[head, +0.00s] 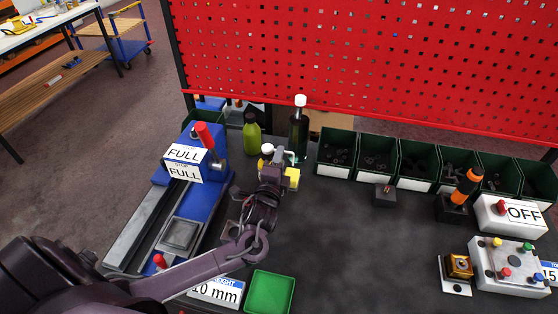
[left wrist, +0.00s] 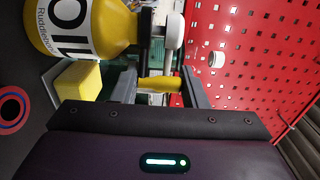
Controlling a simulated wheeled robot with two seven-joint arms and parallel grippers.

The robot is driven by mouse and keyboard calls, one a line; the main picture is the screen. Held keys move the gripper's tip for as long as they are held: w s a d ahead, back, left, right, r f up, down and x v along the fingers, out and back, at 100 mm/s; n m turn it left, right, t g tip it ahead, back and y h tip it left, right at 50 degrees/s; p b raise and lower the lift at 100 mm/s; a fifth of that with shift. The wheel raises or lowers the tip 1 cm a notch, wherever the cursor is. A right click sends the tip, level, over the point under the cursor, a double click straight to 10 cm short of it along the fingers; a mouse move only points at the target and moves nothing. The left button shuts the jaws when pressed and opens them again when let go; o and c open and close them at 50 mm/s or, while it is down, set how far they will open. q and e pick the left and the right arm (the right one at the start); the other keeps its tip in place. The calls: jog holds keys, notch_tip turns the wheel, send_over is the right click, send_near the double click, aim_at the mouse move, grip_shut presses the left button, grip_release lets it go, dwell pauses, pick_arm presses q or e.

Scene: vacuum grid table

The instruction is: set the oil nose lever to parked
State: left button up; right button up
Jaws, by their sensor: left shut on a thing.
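My left gripper (head: 274,176) is on the table just in front of the bottles, at the middle of the head view. In the left wrist view the gripper (left wrist: 161,87) is shut on a small yellow handle (left wrist: 158,84), which lies across between the two fingers. A yellow container with a black-on-white label (left wrist: 75,22) is close by at the upper left, with a white round knob (left wrist: 174,31) beside it. My wrist hides much of the yellow part (head: 293,177) in the head view. No marking for the lever's position is readable. My right gripper is not in view.
A blue machine (head: 202,193) with a red-tipped lever (head: 204,135) and FULL signs (head: 184,153) stands at the left. A green bottle (head: 251,134) and a dark bottle (head: 298,135) stand behind the gripper. Green bins (head: 336,148) line the back. The table's middle right is mostly clear.

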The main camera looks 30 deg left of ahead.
pick_arm(q)
grip_shut()
jog(key=shift+s+a+r+m+h+p, duration=0.15)
jog(key=shift+m+h+p, duration=0.15)
jog(key=shift+h, duration=0.2)
jog(key=shift+s+a+r+m+h+p, duration=0.15)
jog(key=shift+m+h, duration=0.15)
jog(key=shift+h, duration=0.2)
jog(key=shift+s+a+f+m+h, duration=0.1)
jog(key=shift+s+m+h, duration=0.1)
jog(key=shift+m+h, duration=0.5)
jog(key=shift+s+a+f+m+h, duration=0.15)
jog(key=shift+m+h, duration=0.2)
jog(key=shift+h, duration=0.7)
jog(key=shift+s+a+r+m+h, duration=0.1)
jog(key=shift+s+m+h, duration=0.1)
jog(key=shift+m+h, duration=0.5)
jog(key=o, duration=1.1)
grip_release()
jog(key=shift+o, duration=0.2)
jog(key=shift+f, duration=0.1)
